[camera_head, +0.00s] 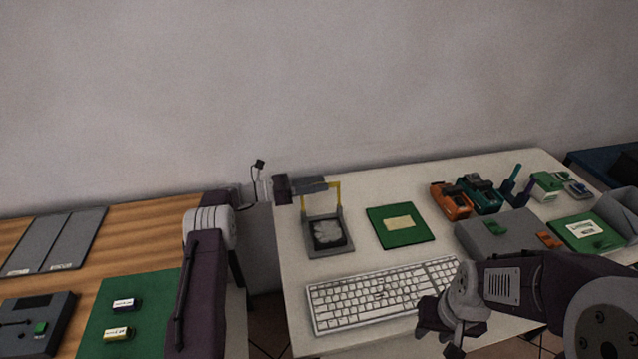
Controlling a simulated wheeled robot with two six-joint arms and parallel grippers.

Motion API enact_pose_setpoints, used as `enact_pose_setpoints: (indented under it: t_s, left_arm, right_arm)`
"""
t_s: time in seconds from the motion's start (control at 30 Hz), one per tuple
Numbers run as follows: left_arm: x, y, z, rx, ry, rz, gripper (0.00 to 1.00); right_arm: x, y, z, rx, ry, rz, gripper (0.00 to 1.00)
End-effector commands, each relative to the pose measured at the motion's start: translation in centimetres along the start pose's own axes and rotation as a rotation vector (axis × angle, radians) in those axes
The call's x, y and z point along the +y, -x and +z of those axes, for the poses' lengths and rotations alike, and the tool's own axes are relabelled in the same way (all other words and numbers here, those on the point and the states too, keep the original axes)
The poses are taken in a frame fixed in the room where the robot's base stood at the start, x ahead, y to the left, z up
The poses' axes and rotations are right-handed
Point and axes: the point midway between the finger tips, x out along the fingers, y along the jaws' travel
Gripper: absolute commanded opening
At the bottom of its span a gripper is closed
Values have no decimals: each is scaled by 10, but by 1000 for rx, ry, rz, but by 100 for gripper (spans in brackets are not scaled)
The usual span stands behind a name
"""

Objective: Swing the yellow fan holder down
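The yellow fan holder (338,191) stands raised as a thin upright frame at the back of a grey base (318,250). A dark square part with a pale pattern (328,233) sits in that base.
A white keyboard (375,297) lies in front of the base. A green board with a yellow label (398,224) lies to its right. Orange (450,201) and teal (478,196) items and a grey box (497,232) stand further right. A wooden table (130,225) is at left.

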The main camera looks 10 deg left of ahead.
Motion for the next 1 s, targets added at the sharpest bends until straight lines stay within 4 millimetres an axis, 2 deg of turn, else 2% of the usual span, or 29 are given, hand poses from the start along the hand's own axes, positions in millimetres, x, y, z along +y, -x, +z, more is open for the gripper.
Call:
enact_pose_setpoints:
  t_s: [0.1, 0.33, 0.37, 0.47, 0.5, 1.0]
  left_arm:
    - [0, -7, 0, 0, 0, -1, 36]
    - [0, -8, 0, 0, 1, 0, 36]
    - [0, -8, 0, 0, 1, 0, 31]
    - [0, -8, 0, 0, 0, 0, 3]
    - [0, -8, 0, 0, 0, 1, 0]
    - [1, -7, 1, -2, -3, 4, 0]
  right_arm:
    - [0, 0, 0, 0, 0, 0, 36]
    - [0, 0, 0, 0, 0, 0, 36]
    - [0, 0, 0, 0, 0, 0, 36]
    - [0, 0, 0, 0, 0, 0, 36]
    - [0, 0, 0, 0, 0, 0, 36]
    - [0, 0, 0, 0, 0, 0, 36]
